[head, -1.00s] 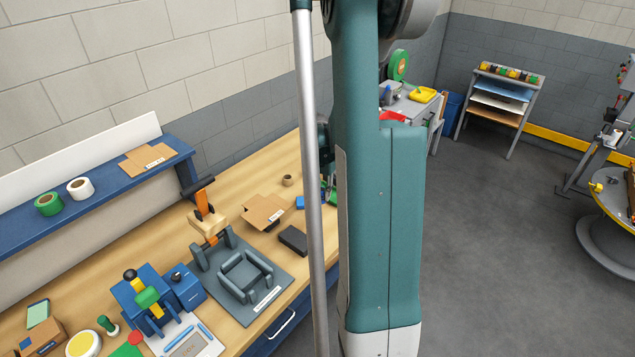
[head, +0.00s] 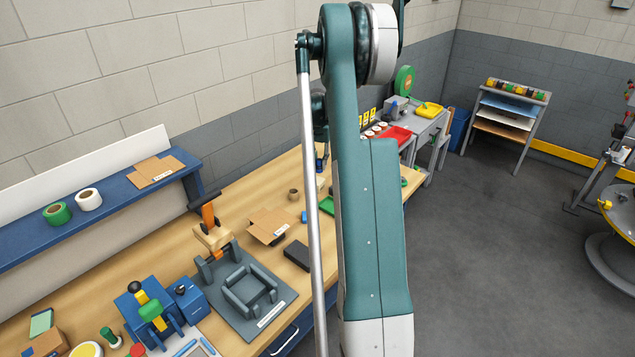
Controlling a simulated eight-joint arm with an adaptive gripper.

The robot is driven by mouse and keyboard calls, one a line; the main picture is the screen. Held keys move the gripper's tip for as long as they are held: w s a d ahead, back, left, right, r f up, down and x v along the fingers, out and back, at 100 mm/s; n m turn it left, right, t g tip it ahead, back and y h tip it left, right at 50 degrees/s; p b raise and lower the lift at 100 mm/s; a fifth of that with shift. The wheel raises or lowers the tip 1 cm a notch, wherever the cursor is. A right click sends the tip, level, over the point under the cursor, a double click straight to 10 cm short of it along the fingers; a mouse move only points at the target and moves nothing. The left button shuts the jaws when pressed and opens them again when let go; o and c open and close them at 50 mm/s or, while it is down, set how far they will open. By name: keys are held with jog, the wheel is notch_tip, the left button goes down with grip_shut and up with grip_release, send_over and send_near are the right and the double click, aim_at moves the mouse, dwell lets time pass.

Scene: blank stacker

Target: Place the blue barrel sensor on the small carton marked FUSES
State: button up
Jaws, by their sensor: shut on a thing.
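My gripper (head: 320,155) shows only as a small dark part beyond my arm and its silver rod, over the far part of the bench. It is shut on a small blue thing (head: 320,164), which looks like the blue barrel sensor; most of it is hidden. A brown carton (head: 268,222) with open flaps and a white label stands on the bench, left of my arm. Another brown carton (head: 155,168) with a label lies on the blue shelf. The labels are too small to read, so I cannot tell which is marked FUSES.
The wooden bench (head: 235,207) carries a black box (head: 297,254), a small brown cup (head: 293,194), a blue item (head: 304,216) and a grey fixture (head: 248,288). A red tray (head: 397,135) and a yellow tray (head: 429,109) are farther back. My arm hides the bench's middle.

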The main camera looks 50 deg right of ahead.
jog(key=r, duration=0.1)
send_over(318, 180)
jog(key=shift+a+r+n, duration=0.1)
jog(key=shift+a+n, duration=0.15)
jog(key=shift+n, duration=0.05)
jog(key=shift+f, duration=3.15)
jog(key=shift+f+p, duration=0.1)
jog(key=shift+p, duration=0.2)
jog(key=shift+f, duration=1.8)
jog(key=shift+f, duration=0.15)
jog(key=o, duration=0.9)
jog(key=shift+r, duration=0.2)
